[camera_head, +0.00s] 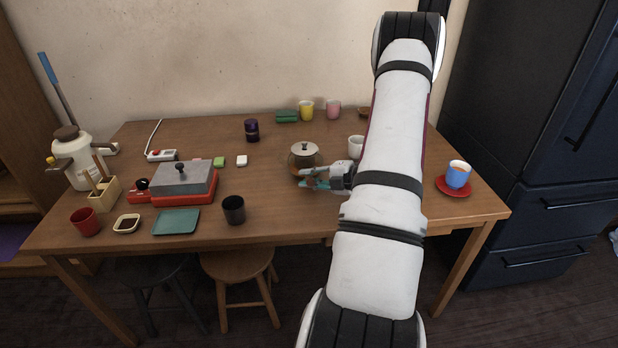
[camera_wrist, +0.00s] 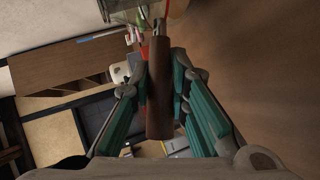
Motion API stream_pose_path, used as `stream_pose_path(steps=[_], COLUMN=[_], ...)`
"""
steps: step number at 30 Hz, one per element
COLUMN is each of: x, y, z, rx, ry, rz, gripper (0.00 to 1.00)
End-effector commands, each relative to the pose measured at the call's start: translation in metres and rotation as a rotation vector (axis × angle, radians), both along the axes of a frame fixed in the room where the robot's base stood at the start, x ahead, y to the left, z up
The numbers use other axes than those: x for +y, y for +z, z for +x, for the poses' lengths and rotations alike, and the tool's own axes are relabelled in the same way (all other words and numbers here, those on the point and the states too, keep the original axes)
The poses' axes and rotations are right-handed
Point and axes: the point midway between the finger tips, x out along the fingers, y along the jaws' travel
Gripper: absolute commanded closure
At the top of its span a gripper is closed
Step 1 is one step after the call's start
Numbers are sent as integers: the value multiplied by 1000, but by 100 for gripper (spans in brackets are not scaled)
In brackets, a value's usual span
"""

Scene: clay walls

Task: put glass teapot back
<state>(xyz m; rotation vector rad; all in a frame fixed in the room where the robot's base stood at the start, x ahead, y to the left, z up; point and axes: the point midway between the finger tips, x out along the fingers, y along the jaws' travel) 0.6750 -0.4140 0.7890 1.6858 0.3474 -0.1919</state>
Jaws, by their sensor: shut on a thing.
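The glass teapot (camera_head: 303,156) has a pale lid with a dark knob and stands near the middle of the table, or just above it; I cannot tell which. My gripper (camera_head: 308,178) reaches it from the right, at its near side. In the wrist view my gripper (camera_wrist: 165,105) has its teal fingers on both sides of the brown handle (camera_wrist: 159,90), shut on it. A bit of the teapot's glass body (camera_wrist: 130,8) shows at the top of that view. The fingers partly cover the handle in the head view.
Around it on the wooden table (camera_head: 285,222) are a black cup (camera_head: 233,210), a white cup (camera_head: 356,147), a dark purple canister (camera_head: 251,130) and a red grill with a grey lid (camera_head: 184,178). A blue cup (camera_head: 458,174) on a red saucer (camera_head: 454,192) stands at the right. The table's front middle is clear.

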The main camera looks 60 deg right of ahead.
Motion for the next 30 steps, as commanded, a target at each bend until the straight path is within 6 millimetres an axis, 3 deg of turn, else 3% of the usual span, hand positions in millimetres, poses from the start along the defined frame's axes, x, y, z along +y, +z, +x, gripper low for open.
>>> stream_pose_path(steps=[1,3,4,16,30], x=[0,0,0,-1,-12], y=[-2,-1,-1,3,32], z=[0,0,0,-4,-87], rx=[0,0,0,1,2], ry=[0,0,0,-1,-3], rz=[1,0,0,0,-1], gripper=[82,66,64,64,64])
